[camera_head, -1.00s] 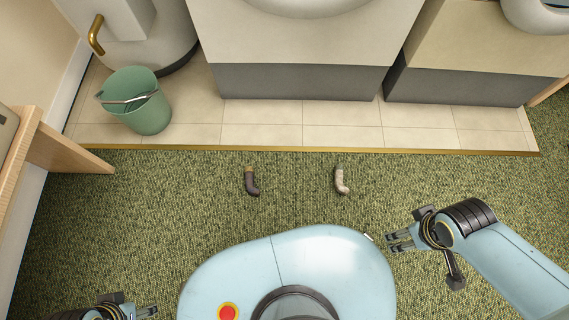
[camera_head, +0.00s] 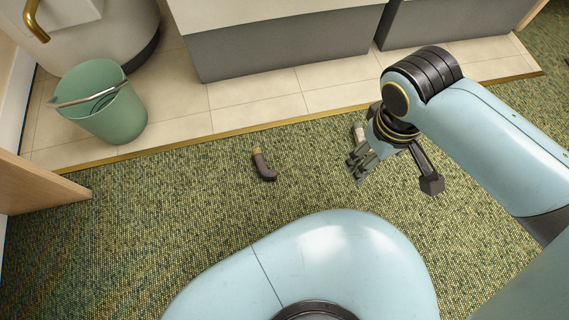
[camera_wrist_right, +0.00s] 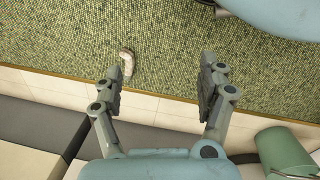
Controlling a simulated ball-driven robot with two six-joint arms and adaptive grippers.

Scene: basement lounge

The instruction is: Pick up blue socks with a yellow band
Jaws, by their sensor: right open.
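A dark grey-brown sock with a yellowish band at its top (camera_head: 263,166) lies on the green carpet, left of my right gripper; no clearly blue sock shows. A pale beige sock (camera_head: 359,132) lies further right, partly hidden behind my right gripper (camera_head: 357,168). In the right wrist view the pale sock (camera_wrist_right: 127,63) lies on the carpet beside the left-hand fingertip. My right gripper (camera_wrist_right: 161,72) is open and empty, its fingers wide apart above the floor. The dark sock is not seen in the wrist view. My left gripper is out of view.
A green bucket (camera_head: 103,103) stands on the tile strip (camera_head: 235,108) at the left. A brass edge trim divides tile from carpet (camera_head: 190,210). Cabinets with dark bases (camera_head: 285,50) stand behind. A wooden piece (camera_head: 40,188) juts in at the left. Carpet around the dark sock is clear.

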